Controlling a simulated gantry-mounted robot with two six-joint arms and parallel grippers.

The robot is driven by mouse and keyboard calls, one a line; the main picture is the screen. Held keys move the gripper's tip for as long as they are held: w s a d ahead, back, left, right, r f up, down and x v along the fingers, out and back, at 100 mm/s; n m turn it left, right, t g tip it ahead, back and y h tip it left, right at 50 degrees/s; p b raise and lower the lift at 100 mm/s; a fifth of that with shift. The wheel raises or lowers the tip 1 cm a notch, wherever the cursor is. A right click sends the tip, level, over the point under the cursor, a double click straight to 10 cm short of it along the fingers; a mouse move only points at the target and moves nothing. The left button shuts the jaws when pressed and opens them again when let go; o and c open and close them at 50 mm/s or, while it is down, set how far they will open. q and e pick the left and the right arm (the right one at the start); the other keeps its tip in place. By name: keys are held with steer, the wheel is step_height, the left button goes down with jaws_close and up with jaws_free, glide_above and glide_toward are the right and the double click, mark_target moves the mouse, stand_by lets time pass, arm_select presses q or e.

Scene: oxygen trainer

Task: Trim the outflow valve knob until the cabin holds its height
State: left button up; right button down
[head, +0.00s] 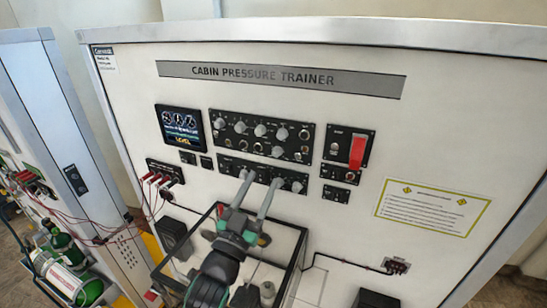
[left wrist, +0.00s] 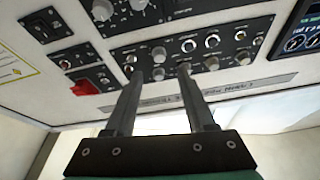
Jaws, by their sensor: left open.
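My left gripper (head: 260,177) reaches up to the lower black knob panel (head: 228,164) on the white trainer board. Its two long grey fingers are open and apart. In the left wrist view the fingertips (left wrist: 164,60) stand on either side of small grey knobs (left wrist: 159,54); I cannot tell whether they touch one. The labels are too small to read, so I cannot tell which is the outflow valve knob. The display (head: 180,128) shows round gauges and the yellow word LEVEL. My right gripper is not in view.
An upper panel with several knobs (head: 261,130) sits just above. A red guarded switch (head: 357,150) is to its right. Red leads (head: 158,180) plug in at the left. A black-framed clear box (head: 300,250) stands below, near my arm. A placard (head: 432,207) is at right.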

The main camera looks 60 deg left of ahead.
mark_target(275, 155)
arm_select(q)
steer(key=p+x, duration=0.1)
steer(key=x, duration=0.6)
steer(key=shift+w+p, duration=0.15)
steer(key=shift+p, duration=0.25)
jaws_close()
